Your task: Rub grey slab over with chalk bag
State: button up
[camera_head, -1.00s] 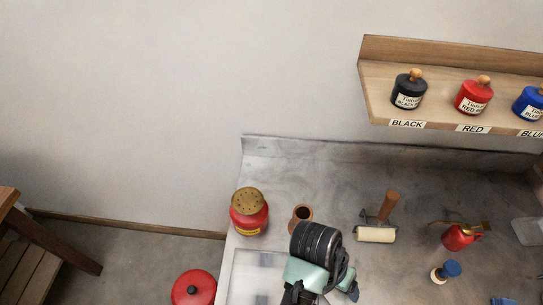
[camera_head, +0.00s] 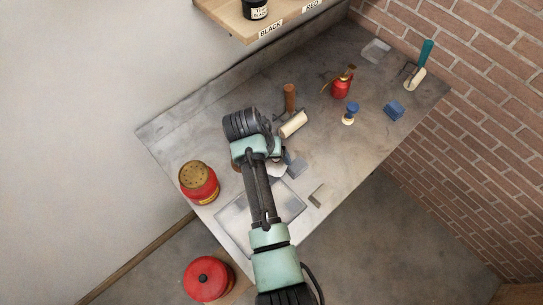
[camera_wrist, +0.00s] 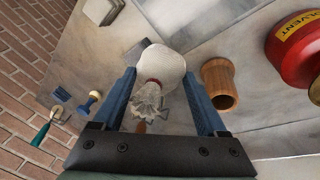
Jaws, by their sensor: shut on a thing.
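My gripper (camera_wrist: 163,105) is shut on the chalk bag (camera_wrist: 163,65), a pale round pouch with a gathered, red-tied neck between two blue fingers. In the head view my arm hides most of the bag; a pale bit of it (camera_head: 277,172) shows beside the wrist. The grey slab (camera_head: 236,222) lies flat on the bench at the front left, partly behind my forearm. In the wrist view the slab (camera_wrist: 185,14) is at the top, just beyond the bag. I cannot tell how high the bag is above the bench.
A wooden pot (camera_wrist: 220,84) and a red solvent can (camera_head: 198,183) stand near the gripper. A roller (camera_head: 292,125) lies behind; a red oil can (camera_head: 341,84) is farther back.

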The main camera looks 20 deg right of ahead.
jog(key=shift+a+f+b, duration=0.1)
jog(key=shift+f+b, duration=2.55)
jog(key=shift+f, duration=0.1)
jog(key=shift+f+b, duration=0.65)
jog(key=shift+f, duration=0.35)
jog(key=shift+s+a, duration=0.1)
jog(key=shift+s+a+r+p, duration=0.1)
jog(key=shift+s+a+p, duration=0.2)
jog(key=shift+a+p, duration=0.4)
jog(key=shift+s+a+r+p, duration=0.1)
jog(key=shift+s+a+p, duration=0.15)
jog(key=shift+a+p, duration=0.45)
jog(key=shift+s+a+f+p, duration=0.1)
jog(key=shift+s+a+p, duration=0.35)
jog(key=shift+a, duration=0.85)
jog(key=shift+s+a+f+p, duration=0.1)
jog(key=shift+s+a+p, duration=0.35)
jog(key=shift+a, duration=0.9)
jog(key=shift+s+a+f+p, duration=0.1)
jog(key=shift+s+a+p, duration=0.35)
jog(key=shift+a, duration=0.85)
jog(key=shift+s+a+r+p, duration=0.1)
jog(key=shift+s+a+p, duration=0.3)
jog(key=shift+a, duration=0.75)
jog(key=shift+s+a+p, duration=0.2)
jog(key=shift+s+a, duration=0.3)
jog(key=shift+a, duration=0.7)
jog(key=shift+s+a+r+p, duration=0.1)
jog(key=shift+s+a+p, duration=0.3)
jog(key=shift+a, duration=0.75)
